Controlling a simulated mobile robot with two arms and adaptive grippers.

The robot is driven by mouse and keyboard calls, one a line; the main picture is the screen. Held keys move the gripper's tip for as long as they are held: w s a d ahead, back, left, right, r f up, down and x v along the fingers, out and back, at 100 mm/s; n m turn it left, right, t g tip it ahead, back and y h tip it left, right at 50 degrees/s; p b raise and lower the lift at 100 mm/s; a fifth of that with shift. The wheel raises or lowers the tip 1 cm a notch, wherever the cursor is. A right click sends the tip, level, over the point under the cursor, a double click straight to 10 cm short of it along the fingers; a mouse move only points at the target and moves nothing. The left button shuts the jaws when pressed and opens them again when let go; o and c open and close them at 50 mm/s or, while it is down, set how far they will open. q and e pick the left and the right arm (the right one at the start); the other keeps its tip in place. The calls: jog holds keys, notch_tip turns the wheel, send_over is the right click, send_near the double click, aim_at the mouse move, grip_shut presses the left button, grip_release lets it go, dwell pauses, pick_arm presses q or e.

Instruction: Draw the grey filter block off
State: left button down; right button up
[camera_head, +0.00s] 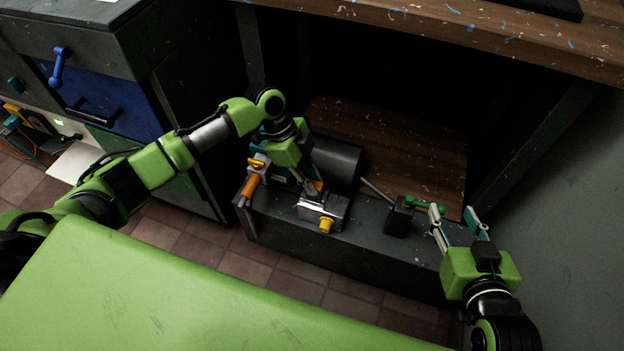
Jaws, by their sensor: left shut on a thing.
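The grey filter block (337,207) is a small light-grey box near the front edge of the dark shelf, in the middle of the head view. A yellow knob (326,226) sticks out of its front. My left gripper (314,195) reaches down from above and is shut on the block; its fingers hide part of the block's top. I cannot tell whether the block is apart from what lies behind it. My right gripper (457,218) is open and empty at the right end of the shelf, its fingers pointing away from me.
A dark cylinder (338,160) lies behind the block. A black block with a green lever (410,203) stands close left of my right gripper. An orange handle (249,187) is at the shelf's left end. A wooden worktop (480,35) overhangs the back.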

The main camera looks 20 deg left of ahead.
pick_arm(q)
jog(key=shift+r+p, duration=0.3)
jog(key=shift+p, duration=0.1)
pick_arm(e)
jog(key=shift+s+d+f+g+h, duration=0.2)
jog(key=shift+s+f+g, duration=0.2)
jog(key=shift+s+f, duration=0.15)
jog(key=shift+s+d+f+g+h, duration=0.1)
jog(key=shift+s+d+f+g, duration=0.25)
jog(key=shift+f, duration=0.35)
jog(key=shift+s+d+f+g+h, duration=0.1)
jog(key=shift+s+f+g, duration=0.35)
jog(key=shift+s+f, duration=0.15)
